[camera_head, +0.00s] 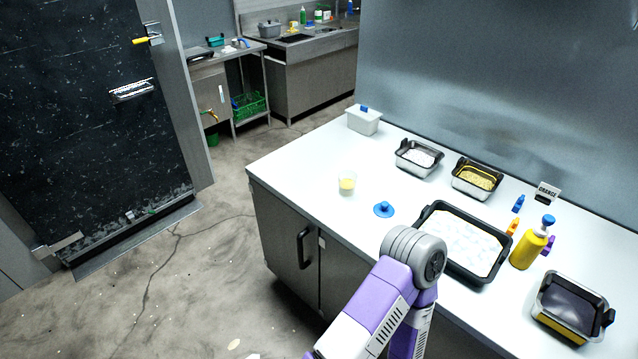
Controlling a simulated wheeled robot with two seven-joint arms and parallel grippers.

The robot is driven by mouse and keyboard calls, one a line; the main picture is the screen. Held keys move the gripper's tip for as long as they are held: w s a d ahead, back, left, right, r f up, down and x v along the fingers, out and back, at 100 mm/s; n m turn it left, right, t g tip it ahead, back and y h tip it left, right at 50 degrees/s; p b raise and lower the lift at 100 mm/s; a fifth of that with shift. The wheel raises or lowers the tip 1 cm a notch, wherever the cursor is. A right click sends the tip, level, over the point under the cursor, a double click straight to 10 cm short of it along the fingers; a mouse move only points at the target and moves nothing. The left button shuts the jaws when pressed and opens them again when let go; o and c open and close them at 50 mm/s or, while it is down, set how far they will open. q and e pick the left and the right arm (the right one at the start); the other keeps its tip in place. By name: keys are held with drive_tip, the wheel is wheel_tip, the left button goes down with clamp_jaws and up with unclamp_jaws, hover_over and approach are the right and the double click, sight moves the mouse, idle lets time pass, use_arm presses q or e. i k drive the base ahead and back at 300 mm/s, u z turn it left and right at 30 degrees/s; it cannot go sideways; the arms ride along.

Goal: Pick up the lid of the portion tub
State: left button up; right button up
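A small round blue lid with a knob on top (383,209) lies flat on the white counter (310,160). A small clear tub with yellow contents (347,184) stands open on the counter, behind and to the left of the lid, apart from it. I take these to be the portion tub and its lid. A purple and grey link of one of my arms (378,318) rises from the bottom, in front of the counter. Neither gripper is in view, and nothing touches the lid.
A black-rimmed tray (425,212) lies right of the lid. Two metal pans (405,146) (460,178) and a white box (362,126) stand behind. A yellow bottle (527,249) and another pan (545,318) are at right. The counter around the lid's left is clear.

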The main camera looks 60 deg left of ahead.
sight(383, 209)
drive_tip(key=u, duration=2.05)
drive_tip(key=i, duration=0.15)
drive_tip(key=u, duration=0.15)
